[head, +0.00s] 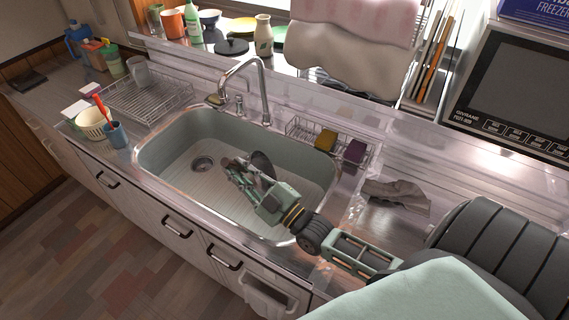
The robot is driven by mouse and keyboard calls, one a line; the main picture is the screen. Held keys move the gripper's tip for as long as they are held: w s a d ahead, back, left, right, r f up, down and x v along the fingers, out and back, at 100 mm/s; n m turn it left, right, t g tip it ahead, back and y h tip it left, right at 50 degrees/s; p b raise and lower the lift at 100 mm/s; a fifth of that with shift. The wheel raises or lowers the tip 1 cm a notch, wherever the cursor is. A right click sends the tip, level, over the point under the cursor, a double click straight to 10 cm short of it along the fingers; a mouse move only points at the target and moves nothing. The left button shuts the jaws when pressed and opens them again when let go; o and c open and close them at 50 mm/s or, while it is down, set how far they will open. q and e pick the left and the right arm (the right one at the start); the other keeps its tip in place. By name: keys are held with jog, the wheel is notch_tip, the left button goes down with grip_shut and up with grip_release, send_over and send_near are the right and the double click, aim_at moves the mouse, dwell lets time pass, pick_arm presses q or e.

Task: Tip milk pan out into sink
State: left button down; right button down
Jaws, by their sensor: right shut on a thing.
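The sink (180,140) is a grey-green basin set in the steel counter, with a round drain on its floor. My right arm reaches in from the right, and my right gripper (236,168) is over the basin. It is shut on a dark grey metal thing that looks like the milk pan (263,163). Only a curved part of the pan shows behind the fingers; it looks tilted, and the rest is hidden. I cannot tell whether it touches the basin or what is in it. My left gripper is not in view.
A tall faucet (264,92) arches over the sink's back edge. A wire rack with a yellow sponge (325,140) and a purple sponge (355,152) stands at the back right. A grey cloth (398,193) lies right of the sink. A wire dish rack (150,101) is at the left.

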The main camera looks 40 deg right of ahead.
jog(key=shift+s+d+r+m+t+h+b, duration=0.1)
jog(key=shift+s+d+r+m+t+b, duration=0.25)
jog(key=shift+d+b, duration=0.3)
jog(key=shift+s+d+r+m+t+h+b, duration=0.15)
jog(key=shift+s+d+m+t+b, duration=0.3)
jog(key=shift+b, duration=0.4)
jog(key=shift+s+d+r+m+t+h+b, duration=0.1)
jog(key=shift+s+d+r+m+t+b, duration=0.3)
jog(key=shift+b, duration=0.35)
